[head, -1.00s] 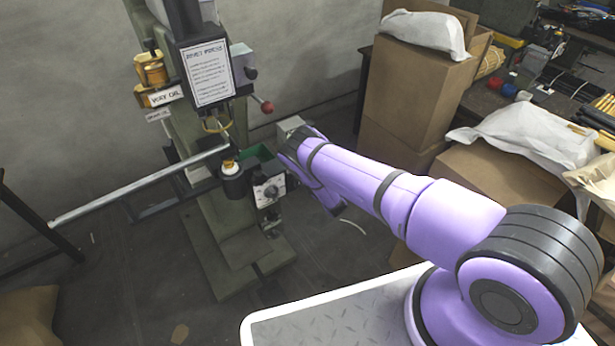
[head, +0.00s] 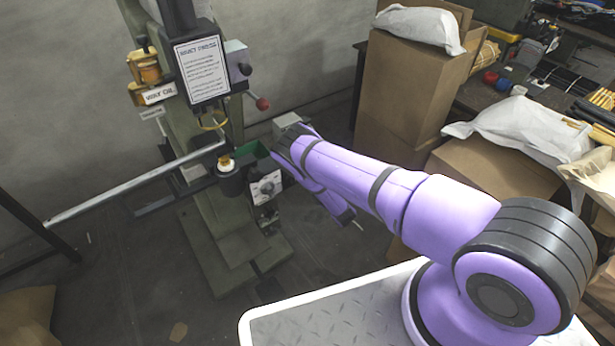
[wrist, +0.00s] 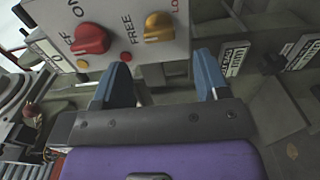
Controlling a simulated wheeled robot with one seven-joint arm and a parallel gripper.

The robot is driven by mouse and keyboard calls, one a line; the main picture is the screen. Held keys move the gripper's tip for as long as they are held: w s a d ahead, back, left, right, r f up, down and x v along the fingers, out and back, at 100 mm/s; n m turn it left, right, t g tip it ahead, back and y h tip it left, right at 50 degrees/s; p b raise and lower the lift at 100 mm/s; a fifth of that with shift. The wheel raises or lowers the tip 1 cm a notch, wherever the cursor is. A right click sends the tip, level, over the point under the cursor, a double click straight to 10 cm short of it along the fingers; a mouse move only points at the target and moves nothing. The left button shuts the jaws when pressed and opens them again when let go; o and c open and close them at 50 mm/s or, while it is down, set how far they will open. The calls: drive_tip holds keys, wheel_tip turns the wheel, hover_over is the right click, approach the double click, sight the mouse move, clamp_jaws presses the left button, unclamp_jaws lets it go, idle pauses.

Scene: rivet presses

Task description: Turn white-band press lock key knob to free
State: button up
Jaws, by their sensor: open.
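In the wrist view, a grey panel (wrist: 185,48) carries a yellow knob (wrist: 158,27) between a FREE label (wrist: 129,27) and a partly cut-off "LO" label (wrist: 177,5). Which label the knob points to is not clear. A red knob (wrist: 90,38) with OFF and ON labels sits to its left. My gripper (wrist: 160,82) is open and empty, its two blue fingers spread below the yellow knob in the picture and apart from it. In the head view, the green press (head: 212,215) has a control box (head: 265,187) low on its front; my arm's end is beside it.
A long metal bar (head: 130,188) sticks out left from the press. A red-ended lever (head: 262,103) and a sign plate (head: 202,70) are higher up. Cardboard boxes (head: 410,95) and a cluttered bench stand at the right. Floor left of the press is mostly open.

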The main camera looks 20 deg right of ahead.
drive_tip(key=shift+v, duration=2)
